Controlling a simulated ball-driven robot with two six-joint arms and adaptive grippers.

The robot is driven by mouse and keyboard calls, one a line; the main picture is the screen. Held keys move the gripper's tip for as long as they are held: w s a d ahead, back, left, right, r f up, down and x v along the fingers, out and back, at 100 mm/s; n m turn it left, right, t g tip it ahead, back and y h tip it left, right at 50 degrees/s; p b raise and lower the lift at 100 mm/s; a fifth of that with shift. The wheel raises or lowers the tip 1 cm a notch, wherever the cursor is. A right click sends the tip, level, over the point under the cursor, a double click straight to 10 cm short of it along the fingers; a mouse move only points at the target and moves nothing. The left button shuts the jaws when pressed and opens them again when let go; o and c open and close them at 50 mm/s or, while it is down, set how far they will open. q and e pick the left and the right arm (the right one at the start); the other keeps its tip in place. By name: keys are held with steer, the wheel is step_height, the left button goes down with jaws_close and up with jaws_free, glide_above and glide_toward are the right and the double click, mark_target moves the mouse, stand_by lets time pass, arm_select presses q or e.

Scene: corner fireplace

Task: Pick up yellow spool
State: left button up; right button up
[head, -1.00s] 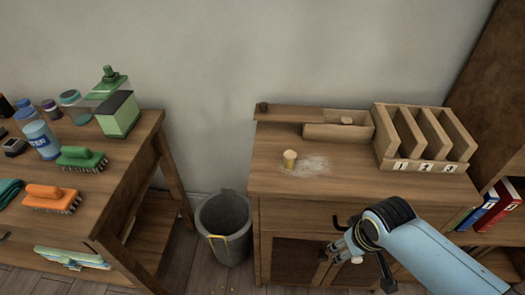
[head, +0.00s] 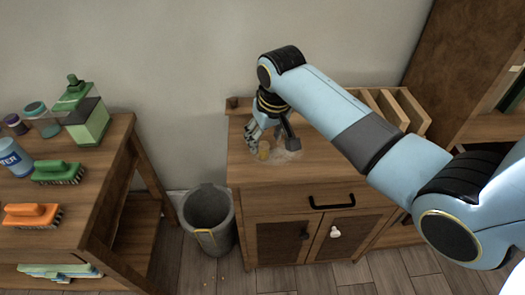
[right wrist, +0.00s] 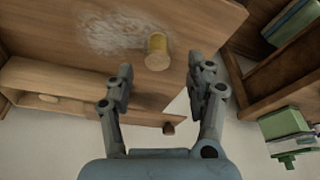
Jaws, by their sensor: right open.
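The yellow spool (head: 264,150) stands on the wooden cabinet top (head: 240,172), beside a pale powdery patch. In the head view my right gripper (head: 270,138) is just above and around the spool's place and partly covers the view behind it. In the right wrist view the yellow spool (right wrist: 157,52) lies just beyond the two fingertips of my open right gripper (right wrist: 162,75), roughly between them in line. Nothing is between the fingers, and contact with the spool does not show. My left gripper is not in view.
A grey bin (head: 208,215) stands left of the cabinet. A table with brushes, such as the orange one (head: 32,212), and bottles is at left.

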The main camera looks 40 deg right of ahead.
mark_target(264, 146)
steer(key=x, duration=0.5)
steer(key=shift+w+d, duration=0.1)
steer(key=shift+d, duration=0.05)
steer(key=shift+c, duration=0.4)
steer(key=c, duration=0.8)
